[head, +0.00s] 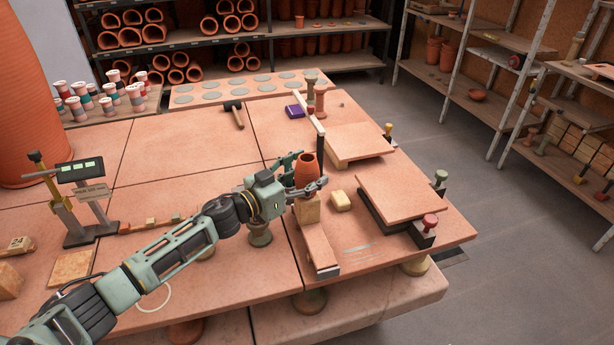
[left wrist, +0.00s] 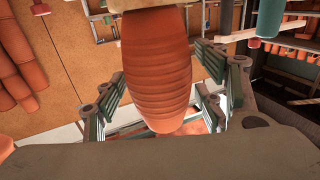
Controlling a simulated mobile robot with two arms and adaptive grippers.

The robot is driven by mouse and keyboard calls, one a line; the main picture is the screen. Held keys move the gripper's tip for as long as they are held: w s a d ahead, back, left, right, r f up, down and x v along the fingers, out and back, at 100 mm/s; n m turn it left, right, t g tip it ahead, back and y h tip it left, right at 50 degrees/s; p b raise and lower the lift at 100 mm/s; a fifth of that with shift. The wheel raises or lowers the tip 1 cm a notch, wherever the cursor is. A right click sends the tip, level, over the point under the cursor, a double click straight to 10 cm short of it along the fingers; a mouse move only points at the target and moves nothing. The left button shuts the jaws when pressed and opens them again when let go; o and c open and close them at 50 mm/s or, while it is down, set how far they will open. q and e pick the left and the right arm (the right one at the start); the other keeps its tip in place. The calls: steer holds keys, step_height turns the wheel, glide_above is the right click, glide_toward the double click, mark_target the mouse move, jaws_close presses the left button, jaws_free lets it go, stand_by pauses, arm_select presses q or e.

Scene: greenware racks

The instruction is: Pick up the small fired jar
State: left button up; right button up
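The small fired jar (head: 307,170) is an orange-brown ribbed vessel. In the left wrist view the jar (left wrist: 158,65) appears upside down between the finger pads of the left gripper (left wrist: 160,108). Gaps show between the pads and the jar, so the gripper is open around it. My right gripper is not in view.
Terracotta slabs (head: 400,192) lie to the right of the jar, near red and green knobbed stamps. A small yellowish block (head: 340,200) lies close by. A digital scale (head: 85,188) stands at the left. A mallet (head: 234,113) lies further back.

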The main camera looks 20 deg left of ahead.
arm_select(q)
steer(key=c, duration=1.1)
steer(key=shift+c, duration=0.3)
